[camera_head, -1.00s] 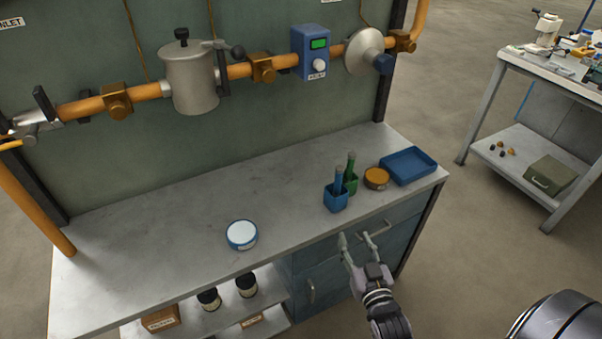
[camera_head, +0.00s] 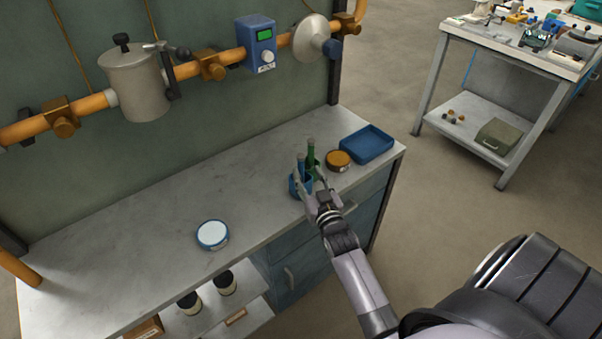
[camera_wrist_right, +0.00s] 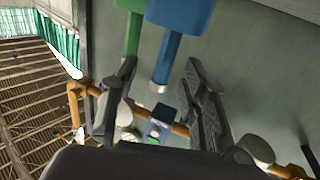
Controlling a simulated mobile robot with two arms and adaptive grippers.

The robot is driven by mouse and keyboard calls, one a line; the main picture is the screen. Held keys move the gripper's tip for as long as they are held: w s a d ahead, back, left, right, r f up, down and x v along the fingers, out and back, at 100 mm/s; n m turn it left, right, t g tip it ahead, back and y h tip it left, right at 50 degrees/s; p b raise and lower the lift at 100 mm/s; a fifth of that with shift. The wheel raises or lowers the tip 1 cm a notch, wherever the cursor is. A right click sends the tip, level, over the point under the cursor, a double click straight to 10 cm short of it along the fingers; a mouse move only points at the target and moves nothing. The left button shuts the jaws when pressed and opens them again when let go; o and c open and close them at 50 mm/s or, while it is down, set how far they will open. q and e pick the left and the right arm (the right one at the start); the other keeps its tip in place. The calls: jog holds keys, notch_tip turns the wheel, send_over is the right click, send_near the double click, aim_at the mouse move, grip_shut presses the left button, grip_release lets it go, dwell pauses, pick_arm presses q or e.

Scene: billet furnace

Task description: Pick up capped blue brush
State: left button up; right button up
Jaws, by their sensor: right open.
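In the right wrist view my right gripper (camera_wrist_right: 160,75) is also open and empty. A cap cannot be made out. My left gripper is not in view.
A green brush (camera_head: 311,153) stands close beside the blue one; its handle is near one finger in the wrist view (camera_wrist_right: 133,40). An orange-topped tin (camera_head: 339,160) and blue tray (camera_head: 367,144) sit to the right. A white-topped tin (camera_head: 212,235) is left; the bench between is clear.

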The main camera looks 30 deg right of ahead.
aim_at(302, 167)
jog(key=x, duration=0.4)
jog(key=shift+w+a+r+p, duration=0.1)
jog(key=shift+a+r+p, duration=0.1)
jog(key=shift+a+p, duration=0.15)
jog(key=shift+w+d+f, duration=0.15)
jog(key=shift+w, duration=0.35)
jog(key=shift+c, duration=0.3)
grip_shut()
